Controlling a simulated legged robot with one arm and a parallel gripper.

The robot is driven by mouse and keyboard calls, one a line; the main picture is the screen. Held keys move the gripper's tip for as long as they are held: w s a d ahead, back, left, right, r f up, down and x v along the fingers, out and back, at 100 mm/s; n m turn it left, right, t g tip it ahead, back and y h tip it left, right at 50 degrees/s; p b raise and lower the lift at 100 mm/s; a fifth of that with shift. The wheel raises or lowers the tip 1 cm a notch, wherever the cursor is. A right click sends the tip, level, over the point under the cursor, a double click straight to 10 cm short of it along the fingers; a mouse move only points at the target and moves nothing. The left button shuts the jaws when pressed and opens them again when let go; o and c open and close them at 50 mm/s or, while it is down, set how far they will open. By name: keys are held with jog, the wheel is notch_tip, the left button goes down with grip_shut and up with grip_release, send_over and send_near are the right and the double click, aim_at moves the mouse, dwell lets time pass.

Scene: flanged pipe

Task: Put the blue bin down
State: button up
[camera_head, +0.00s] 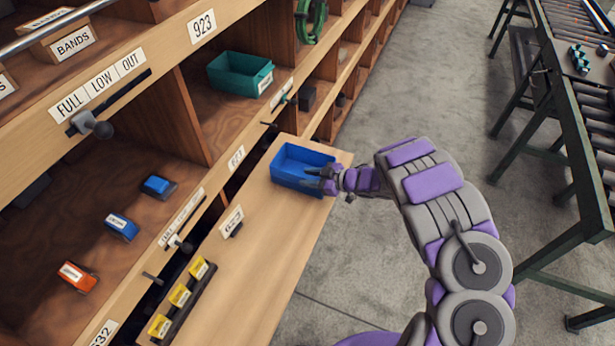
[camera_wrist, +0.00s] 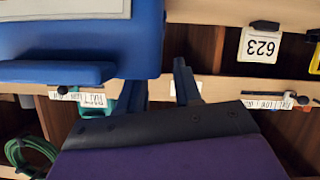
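The blue bin (camera_head: 291,177) is at the far end of the wooden ledge (camera_head: 262,262) in the head view and appears to rest on it, level. It is open at the top and looks empty. In the wrist view the bin (camera_wrist: 75,40) fills the upper left, close to my gripper. My gripper (camera_head: 321,178) is at the bin's right edge in the head view. In the wrist view my gripper (camera_wrist: 158,88) shows its two dark fingers spread apart with nothing seen between them. The exact contact with the bin is hidden.
A teal bin (camera_head: 238,74) stands in the shelf cubby behind. A black holder with yellow blocks (camera_head: 181,296) lies on the near part of the ledge. Blue and red items (camera_head: 122,227) sit on the left shelf. A roller conveyor (camera_head: 580,110) stands right, across open floor.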

jog(key=p+v, duration=0.1)
jog(key=v, duration=1)
jog(key=w+d+r+m+t+h, duration=0.25)
jog(key=w+d+r+h, duration=0.2)
jog(key=d, duration=0.35)
jog(key=w+d+r+m+t+h, duration=0.2)
jog(key=w+d+r+t+h, duration=0.15)
jog(key=d+r+h, duration=0.35)
jog(key=s+d+r+m+g+h, duration=0.1)
jog(key=s+d+r+m+h, duration=0.5)
jog(key=d+r, duration=0.5)
jog(key=s+a+r+m+g, duration=0.2)
jog(key=s+m+g, duration=0.3)
jog(key=s, duration=1.3)
jog(key=s+a+g+y, duration=0.1)
jog(key=s+a+g, duration=0.1)
jog(key=s+a, duration=0.3)
jog(key=s+a+f+g+y, duration=0.1)
jog(key=s+a, duration=0.4)
jog(key=s, duration=0.7)
jog(key=s+a+g+y, duration=0.3)
jog(key=s+a, duration=0.3)
jog(key=s, duration=0.3)
jog(key=shift+s+f+m+g, duration=0.2)
jog(key=shift+f+m+g, duration=0.15)
jog(key=shift+g, duration=0.05)
